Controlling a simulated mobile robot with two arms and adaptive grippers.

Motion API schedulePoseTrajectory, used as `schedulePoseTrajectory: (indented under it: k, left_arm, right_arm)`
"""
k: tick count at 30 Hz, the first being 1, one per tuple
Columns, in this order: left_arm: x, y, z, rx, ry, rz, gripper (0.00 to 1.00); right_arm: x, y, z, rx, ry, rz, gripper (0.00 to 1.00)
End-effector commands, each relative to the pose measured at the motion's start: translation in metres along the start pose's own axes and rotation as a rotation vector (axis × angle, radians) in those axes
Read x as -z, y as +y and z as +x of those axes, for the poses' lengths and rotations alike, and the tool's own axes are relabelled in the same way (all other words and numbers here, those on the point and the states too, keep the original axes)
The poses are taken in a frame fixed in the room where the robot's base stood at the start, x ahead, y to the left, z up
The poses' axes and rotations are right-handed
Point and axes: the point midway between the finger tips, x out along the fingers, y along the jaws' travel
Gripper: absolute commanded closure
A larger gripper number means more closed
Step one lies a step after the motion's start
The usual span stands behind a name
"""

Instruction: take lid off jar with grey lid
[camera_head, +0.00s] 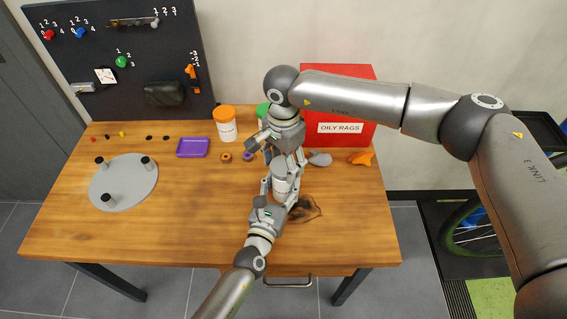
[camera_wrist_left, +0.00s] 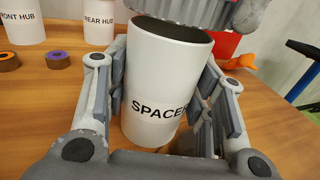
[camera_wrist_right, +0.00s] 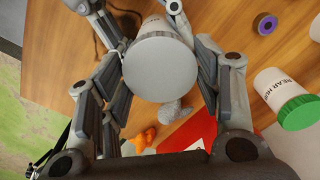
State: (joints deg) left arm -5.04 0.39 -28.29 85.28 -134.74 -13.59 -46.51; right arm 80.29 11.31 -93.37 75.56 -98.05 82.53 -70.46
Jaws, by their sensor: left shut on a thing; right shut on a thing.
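The white jar marked SPACER (camera_wrist_left: 155,95) stands between the fingers of my left gripper (camera_wrist_left: 160,110), which is shut on it. Its top is uncovered and the dark inside shows. The grey lid (camera_wrist_right: 160,67) is held in my right gripper (camera_wrist_right: 160,75), which is shut on it. In the left wrist view the lid's ribbed edge (camera_wrist_left: 205,10) is above the jar's mouth, apart from it. In the head view the jar (camera_head: 281,184) is between my left gripper (camera_head: 279,192) below and my right gripper (camera_head: 286,158) above; the lid is mostly hidden there.
A jar with an orange lid (camera_head: 226,125) and a green-lidded REAR HUB jar (camera_wrist_right: 285,97) stand behind. A red OILY RAGS bin (camera_head: 350,105), a grey object (camera_head: 320,159) and an orange object (camera_head: 360,158) are nearby. A purple tray (camera_head: 193,148) and grey disc stand (camera_head: 123,185) lie left.

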Motion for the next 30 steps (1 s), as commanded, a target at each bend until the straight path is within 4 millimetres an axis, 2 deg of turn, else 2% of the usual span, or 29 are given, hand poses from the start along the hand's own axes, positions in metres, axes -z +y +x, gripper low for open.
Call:
schedulePoseTrajectory:
  k: [12, 22, 29, 30]
  left_arm:
    - [0.0, 0.0, 0.0, 0.0, 0.0, 0.0, 1.0]
    - [0.0, 0.0, 0.0, 0.0, 0.0, 0.0, 1.0]
    - [0.0, 0.0, 0.0, 0.0, 0.0, 0.0, 1.0]
    - [0.0, 0.0, 0.0, 0.0, 0.0, 0.0, 0.48]
  right_arm:
    - [0.0, 0.0, -0.004, 0.001, 0.001, 0.0, 0.7]
    - [0.001, 0.0, -0.039, 0.002, 0.002, 0.0, 0.7]
    - [0.0, 0.0, -0.042, 0.0, 0.001, 0.0, 0.7]
    - [0.0, 0.0, -0.042, 0.0, 0.001, 0.0, 0.7]
